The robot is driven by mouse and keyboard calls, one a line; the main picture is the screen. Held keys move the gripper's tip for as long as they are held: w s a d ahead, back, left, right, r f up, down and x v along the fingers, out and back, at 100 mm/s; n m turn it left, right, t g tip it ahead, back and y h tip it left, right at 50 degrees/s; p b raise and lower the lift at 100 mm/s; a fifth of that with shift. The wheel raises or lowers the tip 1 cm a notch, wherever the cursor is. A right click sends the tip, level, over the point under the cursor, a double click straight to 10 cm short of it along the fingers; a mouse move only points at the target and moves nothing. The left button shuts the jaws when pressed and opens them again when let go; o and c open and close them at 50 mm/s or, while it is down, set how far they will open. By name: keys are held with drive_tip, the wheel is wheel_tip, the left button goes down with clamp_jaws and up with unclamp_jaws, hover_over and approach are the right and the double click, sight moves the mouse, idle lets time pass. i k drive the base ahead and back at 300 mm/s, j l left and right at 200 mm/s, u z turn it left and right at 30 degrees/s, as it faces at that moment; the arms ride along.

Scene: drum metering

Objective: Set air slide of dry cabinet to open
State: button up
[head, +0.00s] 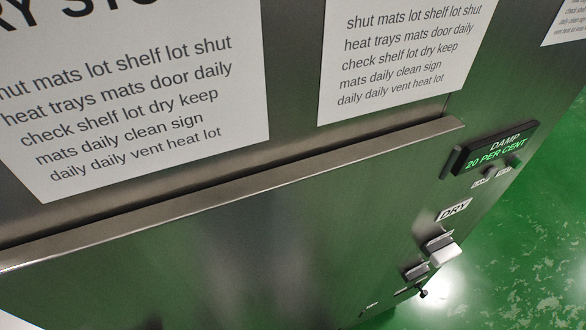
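The dry cabinet (250,235) is brushed steel and fills most of the head view. A label reading DRY (454,210) is on its right part. Below the label is a control with a pale, light-coloured handle (444,256) sticking out. A smaller dark fitting (415,272) is just to its lower left, with a small black knob (423,293) under it. I cannot tell which of these is the air slide, or its setting; any markings there are too small to read. My gripper is not in view.
A long ledge (230,188) runs across the cabinet front. Paper notices (400,55) hang above it. The green floor (520,240) at right is clear.

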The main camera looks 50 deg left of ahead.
sight(424, 292)
drive_tip(key=i+l, duration=0.6)
drive_tip(key=i, duration=0.15)
drive_tip(key=i+l, duration=0.6)
drive_tip(key=i, duration=0.15)
drive_tip(key=i+l, duration=0.6)
drive_tip(key=i, duration=0.15)
drive_tip(key=i+l+u, duration=0.2)
drive_tip(key=u, duration=0.15)
drive_tip(key=i+l+u, duration=0.3)
drive_tip(key=l+u, duration=0.2)
drive_tip(key=u, duration=3)
